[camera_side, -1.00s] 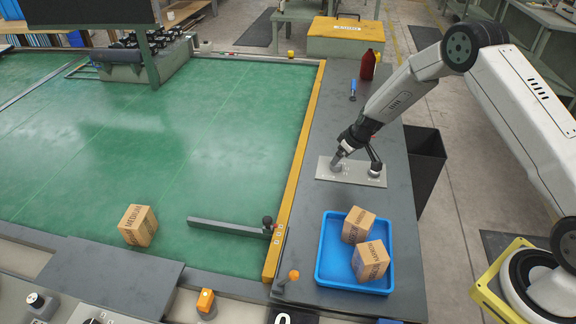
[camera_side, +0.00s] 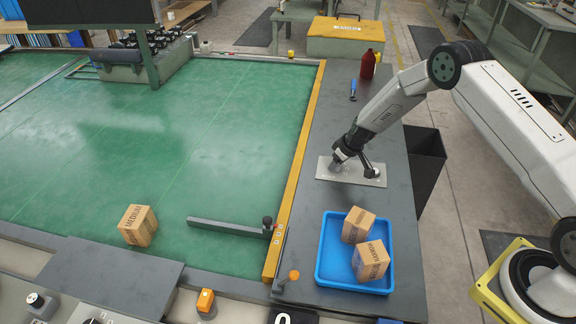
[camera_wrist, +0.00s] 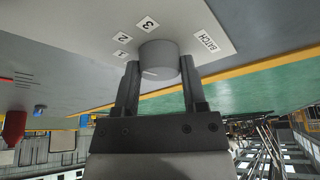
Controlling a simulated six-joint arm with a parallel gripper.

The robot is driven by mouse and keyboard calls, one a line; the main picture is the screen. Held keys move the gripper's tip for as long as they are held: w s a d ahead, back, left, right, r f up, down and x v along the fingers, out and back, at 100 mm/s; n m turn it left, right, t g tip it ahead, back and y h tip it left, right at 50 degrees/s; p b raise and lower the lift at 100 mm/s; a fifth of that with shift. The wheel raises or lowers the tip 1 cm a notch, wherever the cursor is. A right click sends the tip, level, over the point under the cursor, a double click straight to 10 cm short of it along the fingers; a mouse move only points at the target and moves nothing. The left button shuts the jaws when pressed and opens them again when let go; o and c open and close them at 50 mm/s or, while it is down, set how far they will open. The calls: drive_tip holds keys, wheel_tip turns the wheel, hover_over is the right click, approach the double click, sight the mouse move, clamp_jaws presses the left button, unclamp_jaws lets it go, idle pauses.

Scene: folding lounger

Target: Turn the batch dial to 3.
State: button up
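The batch dial (camera_wrist: 158,58) is a grey round knob on a pale plate (camera_wrist: 90,60). The plate bears the labels 1 (camera_wrist: 119,54), 2 (camera_wrist: 121,38), 3 (camera_wrist: 148,24) and BATCH (camera_wrist: 206,41). A short white line on the dial points left in the wrist view, toward the side of label 1. My gripper (camera_wrist: 159,66) has a dark finger on each side of the dial, close against it, with no clear gap. In the side view my gripper (camera_side: 352,164) is down at the plate (camera_side: 378,181) and hides most of the dial.
A blue tray (camera_side: 322,262) with two cartons stands nearer on the grey bench. The green table (camera_side: 150,160) is at left, past a yellow rail (camera_side: 298,165).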

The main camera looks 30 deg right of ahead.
clamp_jaws()
drive_tip(key=shift+a+m+h, duration=0.1)
drive_tip(key=shift+m+h, duration=0.7)
drive_tip(key=shift+m, duration=1.3)
drive_tip(key=shift+m+h, duration=0.8)
drive_tip(key=shift+m, duration=1.2)
drive_tip(key=o, duration=0.7)
unclamp_jaws()
drive_tip(key=shift+a+r, duration=0.1)
drive_tip(key=shift+r, duration=0.05)
drive_tip(key=shift+v, duration=3.35)
drive_tip(key=shift+r, duration=0.45)
drive_tip(key=shift+r+g, duration=0.1)
drive_tip(key=shift+g, duration=0.2)
